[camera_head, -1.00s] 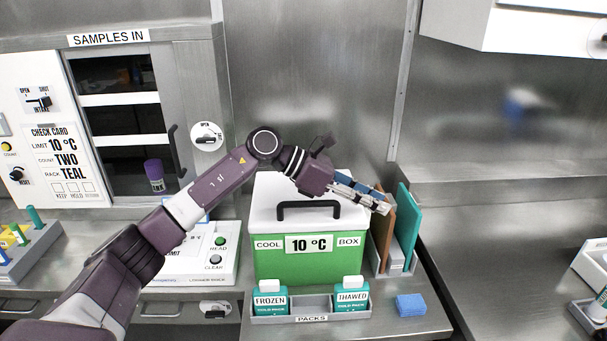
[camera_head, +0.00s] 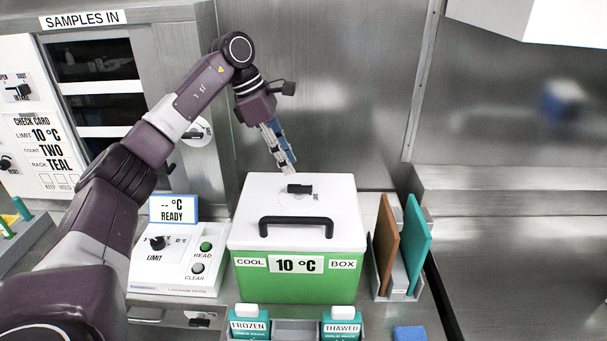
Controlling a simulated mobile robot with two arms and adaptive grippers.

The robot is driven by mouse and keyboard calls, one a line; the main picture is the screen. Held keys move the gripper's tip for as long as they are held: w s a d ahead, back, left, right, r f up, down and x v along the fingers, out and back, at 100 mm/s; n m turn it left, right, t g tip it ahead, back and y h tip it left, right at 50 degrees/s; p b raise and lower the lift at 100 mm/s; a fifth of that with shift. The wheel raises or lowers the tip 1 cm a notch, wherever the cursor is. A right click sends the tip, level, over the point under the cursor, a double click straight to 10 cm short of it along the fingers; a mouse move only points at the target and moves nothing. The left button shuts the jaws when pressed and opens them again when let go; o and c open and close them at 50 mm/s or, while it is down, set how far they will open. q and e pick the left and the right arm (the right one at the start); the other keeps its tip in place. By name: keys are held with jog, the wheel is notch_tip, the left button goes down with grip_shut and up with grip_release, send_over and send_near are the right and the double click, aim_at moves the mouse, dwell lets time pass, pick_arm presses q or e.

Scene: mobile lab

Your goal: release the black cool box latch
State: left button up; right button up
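The cool box (camera_head: 295,290) is green with a white lid (camera_head: 338,208) and a "10 °C" label on its front. A black handle (camera_head: 297,221) runs along the front of the lid. The small black latch (camera_head: 300,188) sits on top of the lid, behind the handle, with faint markings beside it. My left gripper (camera_head: 288,168) points down just behind and left of the latch, close to it. Its fingers look close together, but the gap between them is unclear. My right gripper is not in view.
A reader panel (camera_head: 177,258) with a "READY" display stands left of the box. A rack with brown and teal boards (camera_head: 412,245) stands close on the right. Frozen (camera_head: 249,325) and thawed (camera_head: 341,326) packs sit in front. A steel wall rises behind.

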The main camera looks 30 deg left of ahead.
aim_at(298, 185)
pick_arm(q)
jog(key=f, duration=0.1)
jog(key=d+f, duration=0.1)
jog(key=f, duration=0.1)
jog(key=shift+s+d+f+p, duration=0.15)
jog(key=shift+d+f+p, duration=0.15)
jog(key=shift+p, duration=0.1)
jog(key=shift+w+d+f, duration=0.15)
jog(key=shift+w+f, duration=0.1)
jog(key=shift+f, duration=0.2)
jog(key=shift+w+d+f, duration=0.1)
jog(key=shift+w+f, duration=0.1)
jog(key=shift+f, duration=0.45)
grip_shut()
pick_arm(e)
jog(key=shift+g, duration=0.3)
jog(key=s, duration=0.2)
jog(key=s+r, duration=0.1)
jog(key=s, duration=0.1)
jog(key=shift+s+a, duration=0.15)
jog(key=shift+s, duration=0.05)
